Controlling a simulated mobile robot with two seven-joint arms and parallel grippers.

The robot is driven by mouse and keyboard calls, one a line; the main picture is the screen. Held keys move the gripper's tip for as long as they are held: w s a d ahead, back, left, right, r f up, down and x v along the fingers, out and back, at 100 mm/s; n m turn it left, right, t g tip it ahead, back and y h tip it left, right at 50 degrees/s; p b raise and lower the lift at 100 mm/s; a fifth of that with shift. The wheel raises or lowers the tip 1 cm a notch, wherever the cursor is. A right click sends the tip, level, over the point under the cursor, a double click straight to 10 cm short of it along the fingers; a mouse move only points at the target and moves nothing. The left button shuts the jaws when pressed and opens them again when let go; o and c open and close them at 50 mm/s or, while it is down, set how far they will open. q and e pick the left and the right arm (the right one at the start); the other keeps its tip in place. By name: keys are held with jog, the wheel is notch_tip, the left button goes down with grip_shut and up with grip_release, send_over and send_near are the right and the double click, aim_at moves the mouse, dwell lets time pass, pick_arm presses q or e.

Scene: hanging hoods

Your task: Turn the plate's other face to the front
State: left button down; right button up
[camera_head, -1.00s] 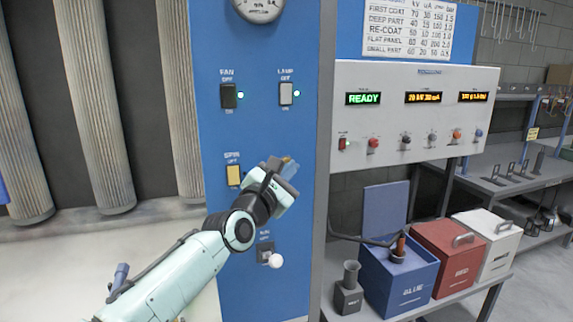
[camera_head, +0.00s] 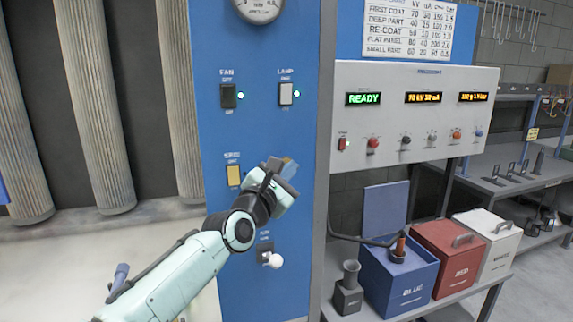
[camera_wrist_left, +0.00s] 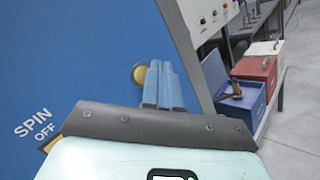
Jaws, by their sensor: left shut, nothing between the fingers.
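My left gripper (camera_head: 283,166) is in front of the blue control panel (camera_head: 262,55). Its fingers are shut and empty. In the left wrist view the blue-grey fingers (camera_wrist_left: 162,86) stand together, with a round yellow button (camera_wrist_left: 138,75) on the panel right beside and partly behind them. I cannot tell whether they touch it. The yellow SPIN switch (camera_head: 233,175) is left of the gripper; its label (camera_wrist_left: 32,124) shows at lower left in the wrist view. No plate is in view. My right gripper is not in view.
A lever with a white knob (camera_head: 276,261) is below my gripper. A display box (camera_head: 415,110) reads READY. Blue (camera_head: 400,282), red (camera_head: 446,252) and white (camera_head: 488,240) bins stand at right.

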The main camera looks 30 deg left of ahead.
pick_arm(q)
jog(key=shift+a, duration=0.1)
dwell(0.4)
jog(key=shift+w+a+b, duration=0.25)
jog(key=shift+b, duration=0.1)
